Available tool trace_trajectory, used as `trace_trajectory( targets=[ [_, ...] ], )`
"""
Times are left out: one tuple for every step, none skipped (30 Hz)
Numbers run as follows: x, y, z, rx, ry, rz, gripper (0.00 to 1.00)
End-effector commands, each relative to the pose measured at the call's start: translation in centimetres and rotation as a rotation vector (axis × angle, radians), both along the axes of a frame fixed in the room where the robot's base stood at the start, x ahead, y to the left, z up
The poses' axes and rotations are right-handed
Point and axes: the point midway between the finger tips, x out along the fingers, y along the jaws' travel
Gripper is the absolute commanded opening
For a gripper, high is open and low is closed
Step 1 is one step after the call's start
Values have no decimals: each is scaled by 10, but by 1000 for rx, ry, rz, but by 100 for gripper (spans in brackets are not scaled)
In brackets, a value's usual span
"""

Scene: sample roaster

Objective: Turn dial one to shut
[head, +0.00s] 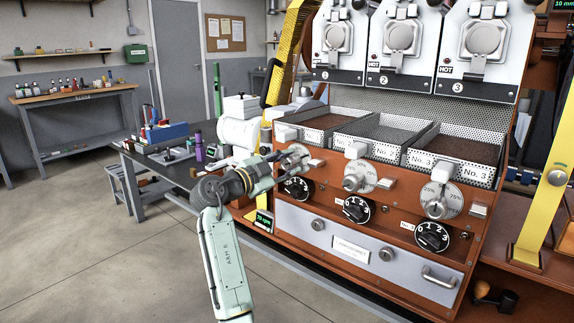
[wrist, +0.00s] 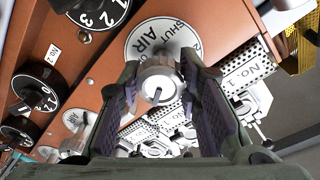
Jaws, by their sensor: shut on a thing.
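Dial one, a round white plate (wrist: 143,42) marked AIR and SHUT with a silver knob (wrist: 158,80), fills the middle of the wrist view. In the head view my gripper (head: 287,162) is at the leftmost dial on the brown roaster front and hides most of it. My gripper (wrist: 160,84) has one finger on each side of the silver knob and is shut on it. A small dark line shows on the knob's face. The fingers cover part of the scale, so I cannot tell the exact setting.
The middle dial (head: 358,177) and right dial (head: 438,200) sit to the right. Black numbered knobs, including the middle one (head: 356,209), are below. Perforated trays, such as the right one (head: 478,172), stand above. A dark table (head: 180,170) is at the left. The floor in front is clear.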

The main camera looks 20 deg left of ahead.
Motion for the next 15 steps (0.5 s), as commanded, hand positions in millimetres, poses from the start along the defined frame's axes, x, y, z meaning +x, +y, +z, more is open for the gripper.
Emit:
trace_trajectory(
  targets=[
    [0, 0, 0, 0, 0, 0, 16],
    [0, 0, 0, 0, 0, 0, 14],
    [0, 0, 0, 0, 0, 0, 11],
    [0, 0, 0, 0, -1, 1, 9],
    [0, 0, 0, 0, -1, 1, 7],
    [0, 0, 0, 0, -1, 1, 4],
    [0, 0, 0, 0, -1, 1, 3],
    [0, 0, 0, 0, -1, 1, 3],
    [0, 0, 0, -1, 0, 1, 3],
    [0, 0, 0, -2, 0, 1, 3],
    [0, 0, 0, -5, 1, 1, 3],
    [0, 0, 0, -9, 3, 0, 3],
    [0, 0, 0, -14, 4, 1, 3],
    [0, 0, 0, -20, 6, 0, 3],
    [0, 0, 0, -31, 11, 1, 3]
  ],
)
